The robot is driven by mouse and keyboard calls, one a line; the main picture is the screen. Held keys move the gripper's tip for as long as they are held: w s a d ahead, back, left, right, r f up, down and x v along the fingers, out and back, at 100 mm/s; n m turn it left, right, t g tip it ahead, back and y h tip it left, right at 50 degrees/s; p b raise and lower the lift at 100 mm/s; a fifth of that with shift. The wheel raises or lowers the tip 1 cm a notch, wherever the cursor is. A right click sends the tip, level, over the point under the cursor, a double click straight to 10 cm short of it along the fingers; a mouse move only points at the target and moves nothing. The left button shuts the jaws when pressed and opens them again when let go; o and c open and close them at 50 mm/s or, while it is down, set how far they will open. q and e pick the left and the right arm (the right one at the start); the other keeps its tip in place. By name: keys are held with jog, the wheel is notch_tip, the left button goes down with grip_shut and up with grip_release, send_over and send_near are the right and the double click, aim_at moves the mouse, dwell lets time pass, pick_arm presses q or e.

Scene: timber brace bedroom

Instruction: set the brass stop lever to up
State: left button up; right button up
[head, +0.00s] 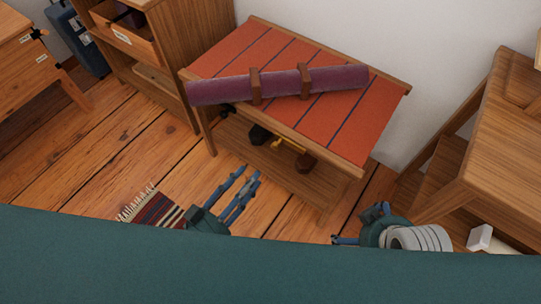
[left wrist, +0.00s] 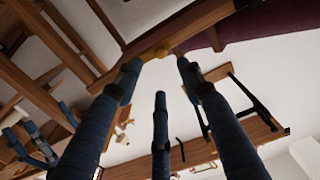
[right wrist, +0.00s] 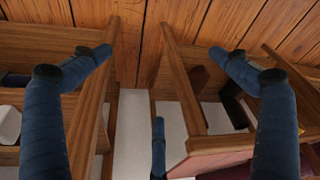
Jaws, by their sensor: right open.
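A brass-yellow lever (head: 288,145) sits at the front of the bench (head: 350,168), under its red slatted top, beside a dark brown knob-like piece (head: 306,160). Its exact setting is hard to read. In the left wrist view a small yellow piece (left wrist: 153,53), which looks like the lever, shows on a wooden rail beyond my fingertips. My left gripper (head: 247,172) is open and empty, in front of the bench and to the left of the lever, apart from it. My right gripper (right wrist: 165,53) is open and empty; in the head view it is low, right of the bench.
A purple roll (head: 280,84) held by brown straps lies across the bench top. A dark object (head: 259,134) is under the bench. A striped rug (head: 150,207) lies on the floor at left. A wooden desk (head: 500,150) stands at right, and a cabinet (head: 175,50) behind left.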

aim_at(274, 149)
pick_arm(q)
jog(key=b+x, duration=0.1)
jog(key=x, duration=0.6)
jog(key=shift+w+d, duration=0.1)
jog(key=shift+w, duration=0.2)
jog(key=shift+x, duration=1)
jog(key=shift+w+d+b, duration=0.2)
jog(key=shift+w+b, duration=0.1)
jog(key=shift+w, duration=0.05)
pick_arm(e)
jog(key=w, duration=0.1)
jog(key=w+a+t, duration=0.1)
jog(key=w, duration=0.1)
jog(key=shift+w+f, duration=0.2)
jog(key=shift+w, duration=0.1)
pick_arm(q)
grip_shut()
